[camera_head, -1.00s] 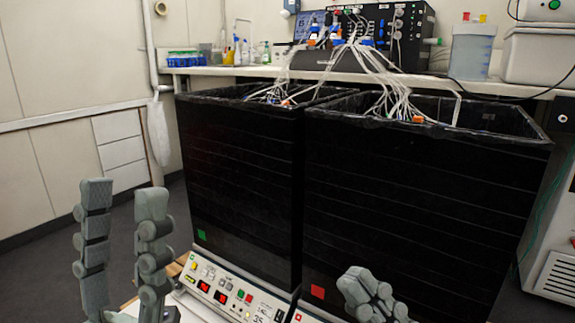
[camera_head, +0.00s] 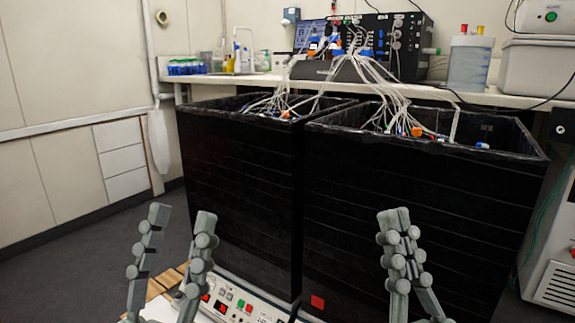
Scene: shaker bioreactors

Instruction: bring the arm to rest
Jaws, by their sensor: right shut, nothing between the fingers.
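My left gripper (camera_head: 180,226) is at the lower left of the head view, upright with its two fingers apart. It is open and empty, in front of the left black box. My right gripper (camera_head: 398,222) is at the lower middle right, in front of the right black box. Its fingertips are together with nothing between them. The wrists and most of both arms are out of view below.
Two tall black shaker boxes, left (camera_head: 240,180) and right (camera_head: 420,200), stand side by side with tubes coming out. A control panel (camera_head: 240,303) is below the left one. A bench (camera_head: 235,77) with a black controller (camera_head: 395,45) stands behind. Open floor (camera_head: 70,260) lies left.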

